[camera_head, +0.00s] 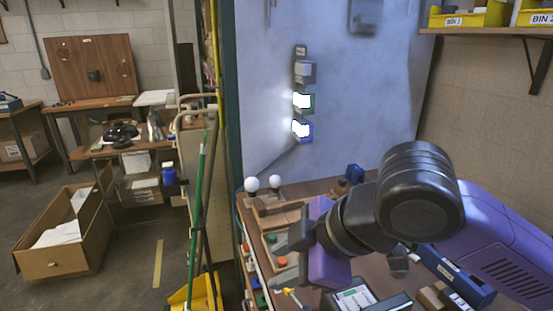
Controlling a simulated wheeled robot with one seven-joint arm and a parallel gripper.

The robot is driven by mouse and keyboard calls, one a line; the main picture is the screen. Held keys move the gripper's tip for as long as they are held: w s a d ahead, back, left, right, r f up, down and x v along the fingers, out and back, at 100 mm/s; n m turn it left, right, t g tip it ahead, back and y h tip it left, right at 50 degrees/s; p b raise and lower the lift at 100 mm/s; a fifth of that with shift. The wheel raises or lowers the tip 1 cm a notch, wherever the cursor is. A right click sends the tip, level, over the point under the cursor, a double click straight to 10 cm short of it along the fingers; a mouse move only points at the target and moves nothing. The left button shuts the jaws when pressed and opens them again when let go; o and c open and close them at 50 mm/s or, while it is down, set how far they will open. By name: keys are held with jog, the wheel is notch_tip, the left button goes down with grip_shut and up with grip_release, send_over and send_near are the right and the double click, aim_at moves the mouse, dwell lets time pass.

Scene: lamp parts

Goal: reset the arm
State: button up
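My arm reaches in from the right over the workbench (290,190), with a large black joint and purple parts. My gripper (302,236) seems to be the dark end at the arm's left side, above the bench. Its fingers are not clear, and I cannot tell whether it is open or holds anything. Two white round bulbs, a left one (251,184) and a right one (275,181), stand at the bench's back left, apart from the arm. Part of the bench is hidden behind the arm.
Two lit lamps, an upper one (303,101) and a lower one (301,129), hang on the pale panel (265,60). A blue case (455,275) and a device with a screen (354,297) lie near the arm. A cardboard box (62,258) stands on the floor left.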

jog(key=w+a+r+m+t+y, duration=0.2)
jog(key=a+r+t+y, duration=0.1)
jog(key=a+r+y, duration=0.4)
jog(key=d+r+m+t+y, duration=0.25)
jog(key=r+m+t, duration=0.3)
jog(key=r, duration=0.35)
jog(key=s+d+f+m+t+h, duration=0.2)
jog(key=d+f+m+t+h, duration=0.25)
jog(key=d+m+h, duration=0.2)
jog(key=s+d+f+m+t+h, duration=0.1)
jog(key=d+f+m+t+h, duration=0.2)
jog(key=d+m+t+h, duration=0.4)
jog(key=s+d+f+m+g+h, duration=0.2)
jog(key=s+d+f+h, duration=0.1)
jog(key=s+d+f, duration=0.5)
jog(key=s+d+f+n+g, duration=0.1)
jog(key=s+f+n+g, duration=0.1)
jog(key=s+f, duration=0.7)
jog(key=s+f+n+g, duration=0.2)
jog(key=s+f+g, duration=0.3)
jog(key=s+f, duration=0.4)
jog(key=s, duration=0.7)
jog(key=shift+d+n+g+y, duration=0.3)
jog(key=shift+d+n+y, duration=0.05)
jog(key=shift+n+y, duration=0.05)
